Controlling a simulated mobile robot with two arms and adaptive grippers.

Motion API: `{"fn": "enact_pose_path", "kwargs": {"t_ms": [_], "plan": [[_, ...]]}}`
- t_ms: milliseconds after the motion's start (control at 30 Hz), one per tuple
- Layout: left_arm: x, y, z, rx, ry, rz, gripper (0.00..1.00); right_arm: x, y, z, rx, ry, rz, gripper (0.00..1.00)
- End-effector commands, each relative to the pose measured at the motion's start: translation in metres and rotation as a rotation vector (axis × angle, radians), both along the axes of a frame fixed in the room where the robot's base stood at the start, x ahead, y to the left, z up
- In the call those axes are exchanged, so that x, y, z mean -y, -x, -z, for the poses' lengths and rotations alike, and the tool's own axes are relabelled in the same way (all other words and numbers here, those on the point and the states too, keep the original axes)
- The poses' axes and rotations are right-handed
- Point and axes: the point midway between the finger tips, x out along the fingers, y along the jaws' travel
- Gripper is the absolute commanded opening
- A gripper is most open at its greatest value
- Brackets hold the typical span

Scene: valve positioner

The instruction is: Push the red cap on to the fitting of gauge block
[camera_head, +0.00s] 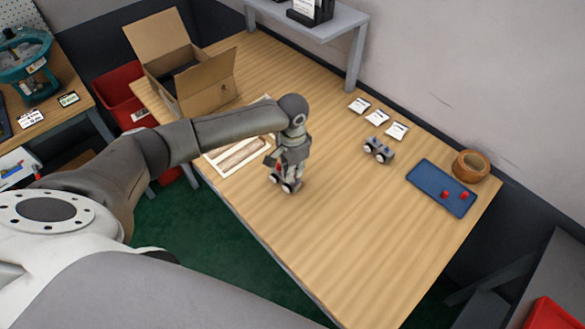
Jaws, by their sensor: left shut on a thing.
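My left gripper (282,173) is over the middle of the wooden table, pointing down, and is shut on a small red thing, apparently a red cap (278,167), mostly hidden by the fingers. Right under it is a grey gauge block (288,186) with white round gauge faces, partly covered by the gripper. I cannot tell whether the cap touches its fitting. A second gauge block (379,150) stands apart to the right. Two more red caps (446,194) lie on a blue tray (426,177) at the right. My right gripper is out of view.
An open cardboard box (208,87) stands at the table's back left. Several white packets (377,117) lie near the wall, and a brown round container (471,165) stands behind the tray. The table's front is clear.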

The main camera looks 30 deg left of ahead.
Motion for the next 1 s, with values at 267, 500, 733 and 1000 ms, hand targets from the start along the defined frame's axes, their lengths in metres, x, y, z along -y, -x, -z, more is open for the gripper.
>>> {"fn": "enact_pose_path", "kwargs": {"t_ms": [267, 500, 733, 1000], "plan": [[0.000, 0.000, 0.005, 0.000, 0.001, 0.000, 0.00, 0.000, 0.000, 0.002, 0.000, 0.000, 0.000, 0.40], [0.000, 0.000, 0.008, 0.000, 0.001, 0.000, 0.00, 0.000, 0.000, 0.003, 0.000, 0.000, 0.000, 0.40], [0.000, 0.000, 0.011, 0.000, 0.000, 0.000, 0.10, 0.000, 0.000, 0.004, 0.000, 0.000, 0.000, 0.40], [0.000, 0.000, 0.011, 0.000, 0.000, 0.000, 0.34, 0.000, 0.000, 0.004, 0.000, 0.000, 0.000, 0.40]]}}
